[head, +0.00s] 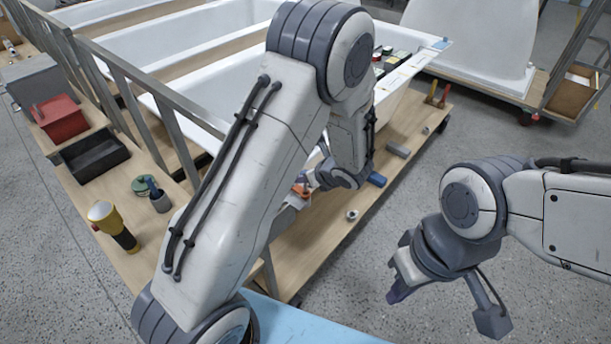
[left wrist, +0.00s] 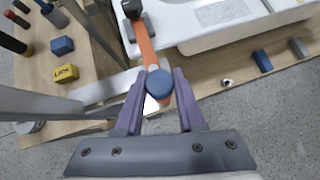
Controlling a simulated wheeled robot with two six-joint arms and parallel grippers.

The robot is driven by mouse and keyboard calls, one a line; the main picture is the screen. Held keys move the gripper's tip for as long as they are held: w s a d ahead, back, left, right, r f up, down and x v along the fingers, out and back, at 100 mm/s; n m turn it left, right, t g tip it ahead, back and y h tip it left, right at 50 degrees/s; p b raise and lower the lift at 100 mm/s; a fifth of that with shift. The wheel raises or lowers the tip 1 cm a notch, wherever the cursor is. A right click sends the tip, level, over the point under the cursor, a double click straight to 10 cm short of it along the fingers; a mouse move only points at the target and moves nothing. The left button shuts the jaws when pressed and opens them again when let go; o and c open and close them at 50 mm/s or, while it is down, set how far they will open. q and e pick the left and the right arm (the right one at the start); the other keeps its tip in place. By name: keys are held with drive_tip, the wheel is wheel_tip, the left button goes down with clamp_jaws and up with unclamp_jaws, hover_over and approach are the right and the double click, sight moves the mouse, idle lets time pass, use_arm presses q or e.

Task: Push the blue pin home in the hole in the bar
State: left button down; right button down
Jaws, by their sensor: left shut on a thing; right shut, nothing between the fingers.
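The blue pin shows its round head (left wrist: 160,83) in the left wrist view, between the purple fingers of my left gripper (left wrist: 162,90), which is shut on it. An orange bar (left wrist: 147,48) runs from the top of that view to beneath the pin head. The head covers the hole, so I cannot tell how deep the pin sits. In the head view my left gripper (head: 322,179) is partly hidden by my own arm, beside a bit of the orange bar (head: 300,191). My right gripper (head: 397,291) is shut and empty, over the floor at the right.
A white bathtub shell (left wrist: 230,30) stands right of the bar. Near it on the wooden board lie a blue block (left wrist: 262,61), a grey block (left wrist: 298,47) and a small nut (left wrist: 227,82). A grey metal rail (left wrist: 45,104) and a yellow block (left wrist: 67,74) are at the left.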

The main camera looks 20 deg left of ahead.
sight(305, 191)
idle(0.9)
use_arm(q)
drive_tip(key=shift+f+b, duration=2.1)
drive_tip(key=shift+b, duration=0.25)
drive_tip(key=shift+c, duration=2.2)
unclamp_jaws()
drive_tip(key=v, duration=1)
drive_tip(key=shift+r+p, duration=0.2)
drive_tip(key=shift+p, duration=0.2)
drive_tip(key=shift+s+d, duration=0.1)
drive_tip(key=shift+d, duration=0.05)
